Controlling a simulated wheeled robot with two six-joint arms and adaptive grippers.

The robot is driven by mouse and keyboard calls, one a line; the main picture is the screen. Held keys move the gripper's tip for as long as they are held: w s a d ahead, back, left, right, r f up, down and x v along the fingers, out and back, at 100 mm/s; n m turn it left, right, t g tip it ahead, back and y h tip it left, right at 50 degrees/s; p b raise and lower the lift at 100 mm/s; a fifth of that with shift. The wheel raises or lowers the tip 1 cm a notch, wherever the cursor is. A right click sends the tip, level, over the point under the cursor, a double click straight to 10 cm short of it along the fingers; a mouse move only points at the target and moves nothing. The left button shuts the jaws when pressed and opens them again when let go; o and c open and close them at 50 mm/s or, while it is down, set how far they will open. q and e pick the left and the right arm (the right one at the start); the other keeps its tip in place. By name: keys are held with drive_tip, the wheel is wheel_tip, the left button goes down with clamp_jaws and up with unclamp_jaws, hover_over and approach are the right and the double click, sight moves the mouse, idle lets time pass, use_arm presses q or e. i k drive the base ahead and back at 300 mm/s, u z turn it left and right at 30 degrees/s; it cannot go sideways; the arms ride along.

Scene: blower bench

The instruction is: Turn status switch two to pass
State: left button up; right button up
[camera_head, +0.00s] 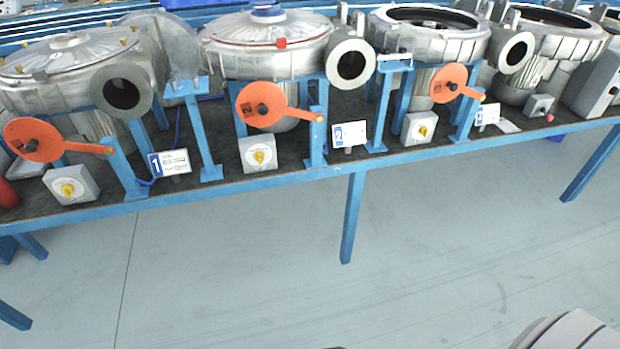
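Three grey boxes with yellow rotary knobs stand along the front of the blue bench. The middle switch box (258,154) is below the second blower (265,48), between the number 1 sign (169,163) and the number 2 sign (349,134). It looks like status switch two, though its own label is unreadable. Its yellow knob (260,157) is too small to read its setting. The left switch box (71,184) and right switch box (419,128) look alike. Neither of my grippers shows, and nothing touches the switches.
The blue bench (300,177) runs across the view with several metal blowers on it. An orange disc with a handle (262,105) stands just above the middle switch; similar discs stand left (34,140) and right (450,84). The grey floor (250,270) in front is clear.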

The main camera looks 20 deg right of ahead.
sight(258, 156)
drive_tip(key=z, duration=0.25)
drive_tip(key=k, duration=0.7)
drive_tip(key=z, duration=1.6)
drive_tip(key=i, duration=1.95)
drive_tip(key=u, duration=0.6)
